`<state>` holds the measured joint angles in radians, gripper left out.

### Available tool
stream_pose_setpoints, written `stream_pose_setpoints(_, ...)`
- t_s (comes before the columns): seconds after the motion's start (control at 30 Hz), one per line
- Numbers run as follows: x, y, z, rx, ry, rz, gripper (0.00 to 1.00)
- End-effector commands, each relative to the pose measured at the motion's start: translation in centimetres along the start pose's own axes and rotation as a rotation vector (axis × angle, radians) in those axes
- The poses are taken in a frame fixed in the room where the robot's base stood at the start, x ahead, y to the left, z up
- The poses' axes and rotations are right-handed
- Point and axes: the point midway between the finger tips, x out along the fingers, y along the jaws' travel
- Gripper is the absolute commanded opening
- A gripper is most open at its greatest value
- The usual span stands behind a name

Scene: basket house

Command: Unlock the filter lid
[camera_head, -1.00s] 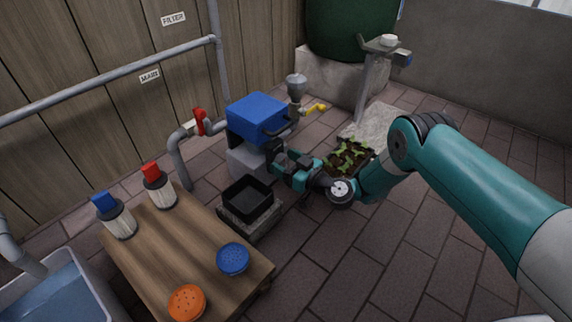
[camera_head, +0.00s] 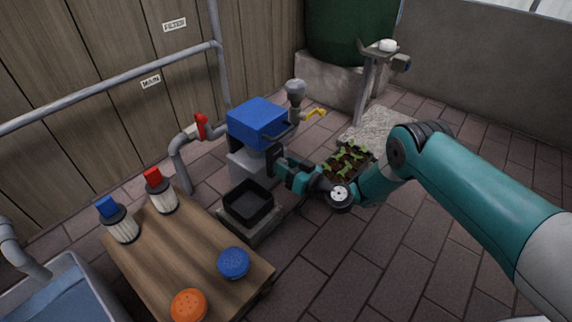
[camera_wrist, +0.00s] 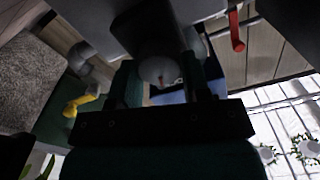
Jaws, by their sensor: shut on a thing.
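The filter housing is a grey box (camera_head: 243,165) with a blue lid (camera_head: 257,117), right of centre-left in the head view. The lid is down on the box. My gripper (camera_head: 275,158) is at the front right side of the box, just below the lid. In the wrist view, a dark latch-like part with a pale rounded end (camera_wrist: 158,71) sits between my fingers, and my gripper is shut on it. The fingers hide most of this part in the head view, and I cannot tell its exact lock position.
A red-handled valve (camera_head: 201,126) is left of the filter and a yellow-handled valve (camera_head: 315,112) is right. A black tray (camera_head: 248,207) stands below. A wooden table (camera_head: 190,245) holds cartridges and round caps. A seedling tray (camera_head: 347,161) lies right of my gripper.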

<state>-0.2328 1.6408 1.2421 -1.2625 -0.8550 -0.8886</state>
Motion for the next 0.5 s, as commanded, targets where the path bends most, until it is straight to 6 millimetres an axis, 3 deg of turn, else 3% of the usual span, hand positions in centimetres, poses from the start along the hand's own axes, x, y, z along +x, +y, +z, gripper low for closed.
stream_pose_setpoints(0.5, -0.04, 0.23, 0.03, 0.490, -0.001, 0.001, 0.20)
